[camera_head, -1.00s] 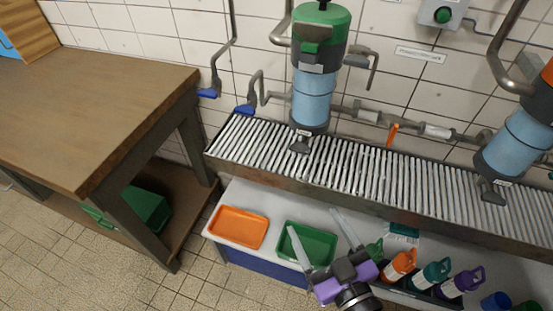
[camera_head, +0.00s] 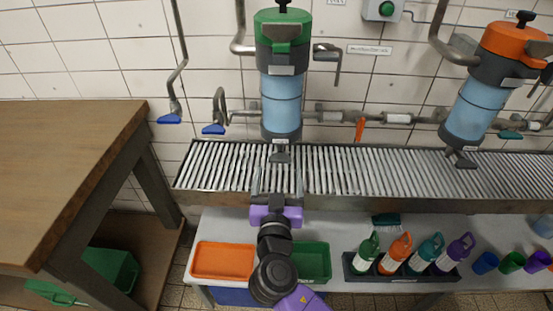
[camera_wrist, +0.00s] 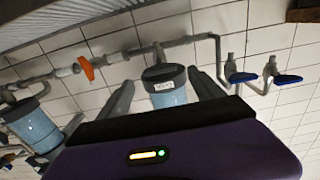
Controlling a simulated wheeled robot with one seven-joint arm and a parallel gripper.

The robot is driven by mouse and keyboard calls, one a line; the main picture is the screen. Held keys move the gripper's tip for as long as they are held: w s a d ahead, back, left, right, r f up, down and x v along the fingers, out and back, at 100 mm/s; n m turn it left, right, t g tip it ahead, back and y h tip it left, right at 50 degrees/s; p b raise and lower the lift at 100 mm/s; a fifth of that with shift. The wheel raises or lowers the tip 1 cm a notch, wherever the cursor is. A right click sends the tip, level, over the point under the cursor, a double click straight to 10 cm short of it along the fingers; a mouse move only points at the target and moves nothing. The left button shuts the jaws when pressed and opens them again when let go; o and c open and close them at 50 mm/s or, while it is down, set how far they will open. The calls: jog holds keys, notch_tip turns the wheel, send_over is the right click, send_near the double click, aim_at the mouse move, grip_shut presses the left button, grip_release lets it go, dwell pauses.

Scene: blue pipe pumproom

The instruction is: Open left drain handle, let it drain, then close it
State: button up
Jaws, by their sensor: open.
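The left filter housing (camera_head: 281,100) has a green cap and a blue clear body and hangs upright on the tiled wall. Its dark drain handle (camera_head: 280,157) sticks out at the bottom, over the slatted grate. My gripper (camera_head: 278,175) is open, its two fingers pointing at the wall just in front of and below that handle, one on each side of its line. No contact can be made out. The wrist view shows the filter's blue body (camera_wrist: 170,97) between the open fingers (camera_wrist: 161,76); the handle cannot be clearly made out there.
The slatted drain grate (camera_head: 350,172) runs along the wall. An orange-capped filter (camera_head: 475,100) hangs at right. Blue-handled taps (camera_head: 169,119) and an orange pipe lever (camera_head: 360,129) are nearby. A wooden bench (camera_head: 60,150) stands at left. Trays (camera_head: 222,260) and bottles (camera_head: 400,250) sit below.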

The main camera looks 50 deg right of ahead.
aim_at(280, 162)
jog(key=shift+p+x, duration=0.55)
jog(key=shift+x, duration=2.55)
